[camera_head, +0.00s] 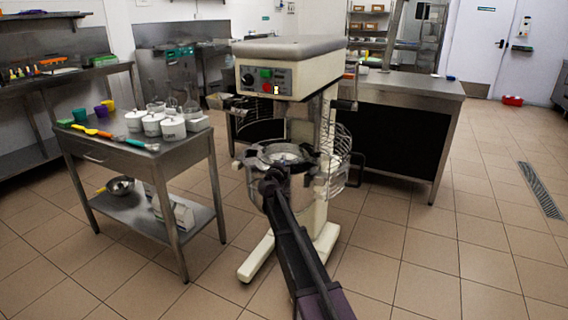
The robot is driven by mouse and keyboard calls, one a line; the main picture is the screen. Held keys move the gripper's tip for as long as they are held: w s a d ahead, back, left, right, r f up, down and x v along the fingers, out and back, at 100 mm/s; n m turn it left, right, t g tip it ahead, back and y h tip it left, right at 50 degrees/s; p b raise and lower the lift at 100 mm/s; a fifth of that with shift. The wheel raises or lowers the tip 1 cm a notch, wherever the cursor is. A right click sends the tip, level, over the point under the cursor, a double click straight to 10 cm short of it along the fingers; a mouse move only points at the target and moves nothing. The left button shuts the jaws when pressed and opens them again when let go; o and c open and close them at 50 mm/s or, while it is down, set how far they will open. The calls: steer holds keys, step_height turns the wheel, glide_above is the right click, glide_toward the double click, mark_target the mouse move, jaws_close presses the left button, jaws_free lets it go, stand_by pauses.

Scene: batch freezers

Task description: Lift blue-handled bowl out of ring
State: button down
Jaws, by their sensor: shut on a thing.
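A metal bowl (288,158) sits in the dark ring (258,156) on the front of the cream floor-standing mixer (303,125). Its rim and part of its inside show; no blue handle can be made out. My gripper (270,183) is at the near left side of the bowl and ring, at the end of my dark arm. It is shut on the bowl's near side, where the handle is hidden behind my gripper. The bowl looks upright and level with the ring.
The mixer's head overhangs the bowl, and a wire guard (338,160) stands at its right. A steel table (100,148) with white tubs (173,128) is at the left. A dark-fronted counter (405,125) stands behind. The tiled floor at the right is clear.

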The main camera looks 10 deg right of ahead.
steer(key=shift+r+p, duration=4.7)
steer(key=shift+r, duration=0.1)
steer(key=shift+w+f+b, duration=0.1)
steer(key=shift+f+b, duration=0.6)
